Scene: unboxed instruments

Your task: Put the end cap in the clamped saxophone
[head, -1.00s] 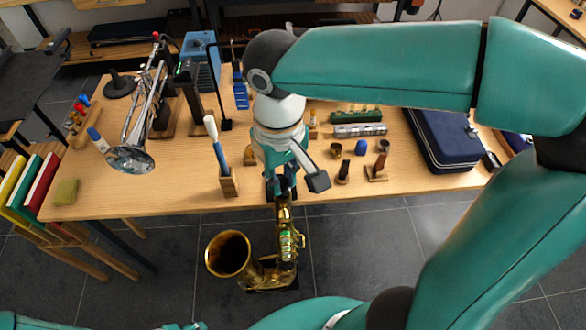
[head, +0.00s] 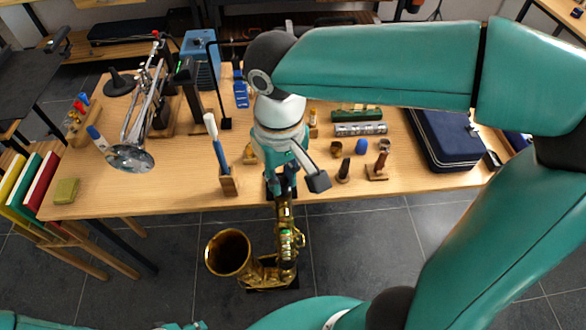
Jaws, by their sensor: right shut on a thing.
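The brass saxophone (head: 286,230) stands upright at the table's front edge, its wide bell (head: 229,253) opening upward to the left. What clamps it is hard to make out. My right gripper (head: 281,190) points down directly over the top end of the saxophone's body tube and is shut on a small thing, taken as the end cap. The fingers hide the cap almost wholly, and I cannot tell whether it is inside the tube opening or just above it. My left gripper is not in view.
On the wooden table (head: 180,190) are a trumpet (head: 147,110), a wooden block holding a blue-handled brush (head: 228,180), a blue cap (head: 361,147), several small stands and a navy case (head: 444,138). A green sponge (head: 67,190) lies at the left front corner. Bare tabletop lies left of the block.

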